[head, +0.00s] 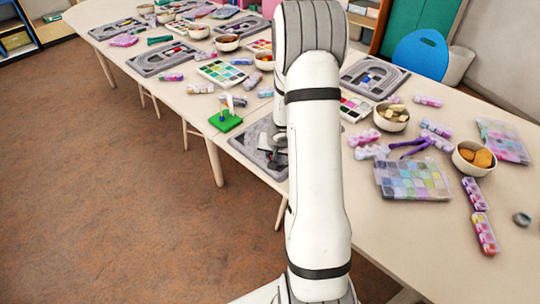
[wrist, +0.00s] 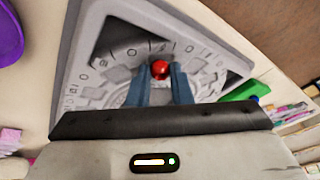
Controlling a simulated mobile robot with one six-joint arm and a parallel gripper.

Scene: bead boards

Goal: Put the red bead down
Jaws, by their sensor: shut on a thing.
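The red bead (wrist: 160,69) shows in the wrist view between the two blue-grey fingertips of my gripper (wrist: 161,80). My gripper is shut on it. Behind the bead lies a grey bead board (wrist: 125,35) with a dark recess, number marks and moulded compartments. I cannot tell how far the bead is above the board. In the head view the same board (head: 243,143) lies near the table's front edge, mostly behind my arm. My gripper is only partly visible there, and the bead is hidden.
A green block stand (head: 225,121) stands just left of the board. A clear box of coloured beads (head: 413,180), purple pliers (head: 415,147) and bowls (head: 391,117) lie on the table (head: 375,230) to the right. More boards (head: 160,59) lie farther left. The near right tabletop is clear.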

